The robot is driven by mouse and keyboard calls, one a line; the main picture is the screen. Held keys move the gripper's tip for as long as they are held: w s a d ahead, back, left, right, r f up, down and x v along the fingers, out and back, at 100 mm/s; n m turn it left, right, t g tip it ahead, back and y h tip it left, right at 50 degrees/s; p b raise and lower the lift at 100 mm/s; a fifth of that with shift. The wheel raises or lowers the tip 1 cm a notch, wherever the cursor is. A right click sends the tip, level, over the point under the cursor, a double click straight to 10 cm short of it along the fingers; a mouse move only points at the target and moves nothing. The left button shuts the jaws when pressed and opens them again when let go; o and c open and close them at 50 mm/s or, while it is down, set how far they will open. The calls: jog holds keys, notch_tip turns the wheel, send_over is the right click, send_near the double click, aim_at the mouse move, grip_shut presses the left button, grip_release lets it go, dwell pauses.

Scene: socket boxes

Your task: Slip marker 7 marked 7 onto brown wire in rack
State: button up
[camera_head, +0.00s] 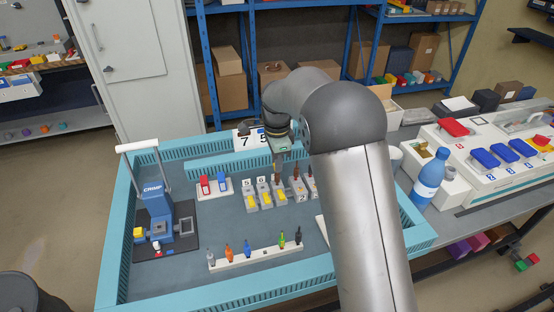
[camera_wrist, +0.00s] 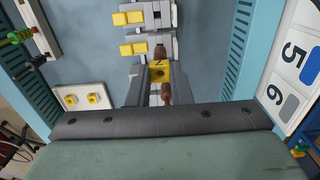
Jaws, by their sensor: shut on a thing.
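My gripper (camera_head: 278,176) points down over the rack in the tray. In the wrist view it (camera_wrist: 158,85) is shut on a small yellow marker (camera_wrist: 160,72) with a dark 7 on it. Brown shows just above the marker, from a brown wire (camera_wrist: 160,50), and again just below it. I cannot tell whether the marker is around the wire or only in line with it. The rack's grey blocks (camera_head: 266,200) stand in a row with yellow pieces and number labels. Brown wire ends (camera_head: 297,174) stand up from the right-hand blocks.
The teal-walled tray (camera_head: 125,215) also holds a blue crimp tool (camera_head: 155,205), a white stand with red and blue pieces (camera_head: 213,188), and a white strip with several coloured pieces (camera_head: 256,258). Number plates (camera_wrist: 289,62) lie by the tray wall. A blue bottle (camera_head: 430,178) stands right.

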jog(key=shift+f+b, duration=0.35)
jog(key=shift+f, duration=0.3)
jog(key=o, duration=1.2)
jog(key=shift+r, duration=0.15)
notch_tip(320, 180, up, 7)
jog(key=p, duration=0.5)
jog(key=shift+r, duration=0.2)
jog(key=shift+f, duration=0.1)
